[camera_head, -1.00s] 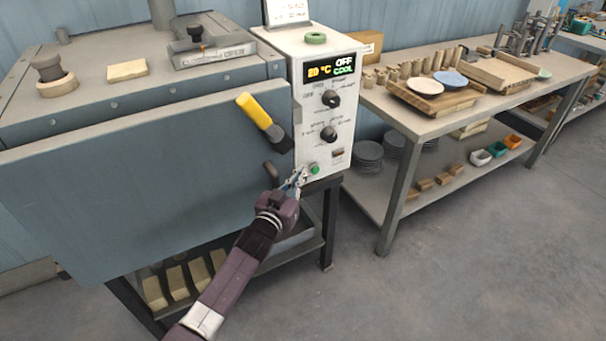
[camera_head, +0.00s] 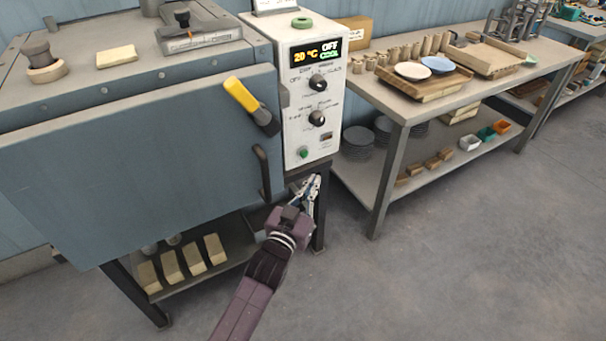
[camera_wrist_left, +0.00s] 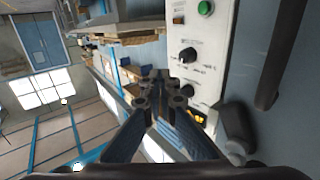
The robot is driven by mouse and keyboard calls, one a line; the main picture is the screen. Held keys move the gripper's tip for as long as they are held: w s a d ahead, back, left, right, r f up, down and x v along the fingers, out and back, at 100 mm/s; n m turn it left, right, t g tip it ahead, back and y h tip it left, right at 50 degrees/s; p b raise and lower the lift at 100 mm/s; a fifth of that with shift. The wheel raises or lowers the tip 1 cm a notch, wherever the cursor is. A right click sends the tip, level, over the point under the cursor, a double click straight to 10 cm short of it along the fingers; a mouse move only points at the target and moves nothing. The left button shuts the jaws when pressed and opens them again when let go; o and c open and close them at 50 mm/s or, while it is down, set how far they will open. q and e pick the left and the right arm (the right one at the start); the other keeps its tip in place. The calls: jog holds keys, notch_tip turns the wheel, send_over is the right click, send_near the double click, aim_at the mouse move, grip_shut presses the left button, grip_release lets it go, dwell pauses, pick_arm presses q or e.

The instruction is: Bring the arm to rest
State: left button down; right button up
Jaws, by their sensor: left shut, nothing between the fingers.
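My left gripper (camera_head: 310,186) is shut and empty, below the control panel (camera_head: 313,95) and to the right of the dark door handle (camera_head: 262,172). It looks apart from both. In the left wrist view its closed fingers (camera_wrist_left: 160,88) show in the middle, with the panel (camera_wrist_left: 215,45) to their right. The panel's display (camera_head: 315,51) reads 20 °C, OFF and COOL. Two dark knobs sit under it, with a green button (camera_head: 304,153) below them. The dryer door (camera_head: 140,150) is shut. My right gripper is out of view.
A workbench (camera_head: 384,106) with plates and wooden pieces stands to the right. A low shelf (camera_head: 215,270) holds several pale blocks below the dryer. The floor (camera_head: 420,290) at front right is clear.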

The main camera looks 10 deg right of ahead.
pick_arm(q)
jog(key=s+a+f+n+g+y, duration=0.15)
jog(key=s+a+f, duration=0.4)
jog(key=f, duration=0.65)
jog(key=s+a+f+g+y, duration=0.2)
jog(key=s+a+f+g, duration=0.3)
jog(key=f, duration=0.8)
jog(key=s+a+f+y, duration=0.2)
jog(key=s+a+f, duration=0.2)
jog(key=s+f, duration=0.55)
jog(key=s+a+f+g+y, duration=0.1)
jog(key=s+a+f, duration=0.5)
jog(key=s, duration=0.6)
jog(key=s+a+f+n+g+y, duration=0.1)
jog(key=s+a+f+g, duration=0.3)
jog(key=s, duration=0.7)
jog(key=s+a+f+n+g+y, duration=0.1)
jog(key=s+a+f+g, duration=0.2)
jog(key=s+a+f, duration=0.5)
jog(key=s+f, duration=0.3)
jog(key=s, duration=0.1)
jog(key=shift+s+a, duration=0.3)
jog(key=shift+s, duration=0.05)
